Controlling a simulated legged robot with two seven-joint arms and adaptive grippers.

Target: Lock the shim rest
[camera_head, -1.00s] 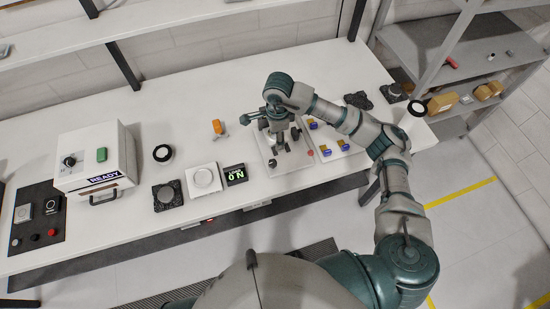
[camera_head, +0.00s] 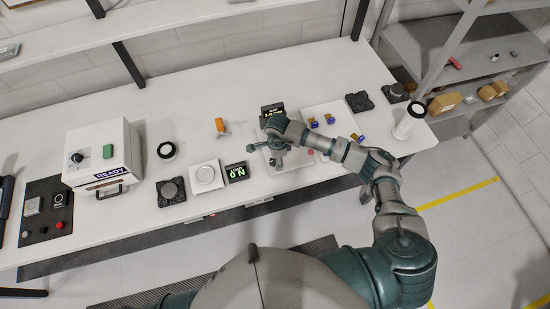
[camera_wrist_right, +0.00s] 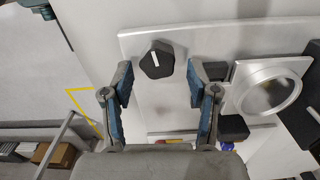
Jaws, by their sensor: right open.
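The fixture plate (camera_head: 258,175) lies on the table under my right gripper (camera_head: 277,155), which partly hides it. In the right wrist view, a black many-sided knob (camera_wrist_right: 157,60) with a white line on top stands on the pale plate (camera_wrist_right: 205,45). A round silver ring (camera_wrist_right: 272,88) sits right of it, with dark blocks beside it. My right gripper (camera_wrist_right: 160,88) is open and empty. Its two blue-padded fingers are apart, with the knob in view beyond the gap between them. No part is plainly named as the shim rest. My left gripper is not in view.
A white READY box (camera_head: 100,165) stands left. A dark display (camera_head: 271,110) is behind the arm; a green-lit display (camera_head: 237,172) is left of the plate. A tray with blue-and-yellow parts (camera_head: 330,119) and a white cylinder (camera_head: 408,120) are right.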

